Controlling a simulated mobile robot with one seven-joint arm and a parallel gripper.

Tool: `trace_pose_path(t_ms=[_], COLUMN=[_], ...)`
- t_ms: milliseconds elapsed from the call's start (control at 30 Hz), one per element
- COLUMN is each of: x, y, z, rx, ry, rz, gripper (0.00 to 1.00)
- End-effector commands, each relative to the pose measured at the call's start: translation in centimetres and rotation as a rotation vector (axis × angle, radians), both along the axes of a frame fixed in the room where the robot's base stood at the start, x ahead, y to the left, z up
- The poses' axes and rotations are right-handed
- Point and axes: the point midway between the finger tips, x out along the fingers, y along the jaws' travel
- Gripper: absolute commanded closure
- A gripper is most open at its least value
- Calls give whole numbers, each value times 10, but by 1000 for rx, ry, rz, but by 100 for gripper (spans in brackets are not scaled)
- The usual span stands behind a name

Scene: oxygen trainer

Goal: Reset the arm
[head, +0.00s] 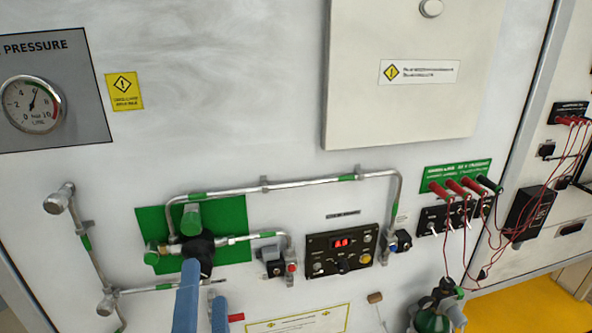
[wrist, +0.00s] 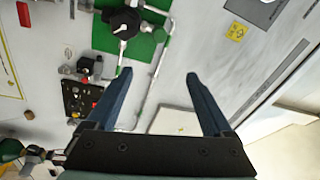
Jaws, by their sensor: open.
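My gripper (head: 204,282) shows at the bottom of the head view as two blue fingers, held in front of the white panel just below a black valve knob (head: 197,248). In the wrist view my gripper (wrist: 158,73) has its fingers wide apart with nothing between them. The black knob (wrist: 123,21) is beyond the left fingertip there, on the green plate (wrist: 148,36). I cannot tell how far the fingertips are from the panel. My arm behind the gripper is out of view.
Metal pipes (head: 290,184) run across the panel. A pressure gauge (head: 33,104) is at upper left, a control box with red display (head: 342,250) at centre. Red plugs and cables (head: 456,187) hang at right, above a green cylinder (head: 434,318). A white cover (head: 400,110) protrudes above.

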Motion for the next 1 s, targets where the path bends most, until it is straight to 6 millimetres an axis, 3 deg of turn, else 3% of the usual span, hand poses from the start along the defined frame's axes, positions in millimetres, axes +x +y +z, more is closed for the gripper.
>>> trace_pose_path(t_ms=[33, 233, 400, 500, 700, 1000], x=[9, 23, 11, -1, -18, -21], y=[-9, -47, -79, -93, -108, -109], z=[28, 131, 214, 251, 290, 294], rx=[-85, -481, -802, -953, -1123, -1149], ry=[-90, -387, -579, -652, -712, -717], rz=[-41, -260, -504, -637, -797, -818], gripper=[15, 15, 15, 15, 15, 15])
